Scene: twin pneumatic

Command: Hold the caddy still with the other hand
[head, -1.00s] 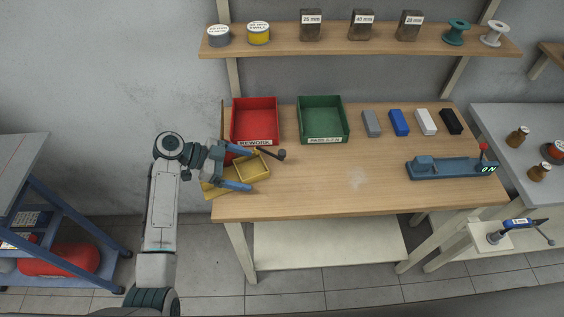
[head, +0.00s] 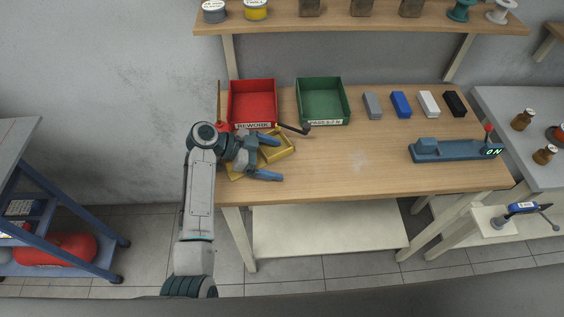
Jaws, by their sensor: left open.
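The caddy (head: 284,150) is a small open yellow box in the head view, on the left end of the bench below the red bin. A dark rod with a knob (head: 305,129) shows along its far side. My wrist hides the caddy's left part. My right gripper is not in view.
A red bin (head: 275,100) labelled REWORK and a green bin (head: 346,101) stand behind. Several small blocks, among them a blue block (head: 401,104), line the back right. A blue device (head: 455,151) reading ON is at the right. The bench middle (head: 365,160) is clear.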

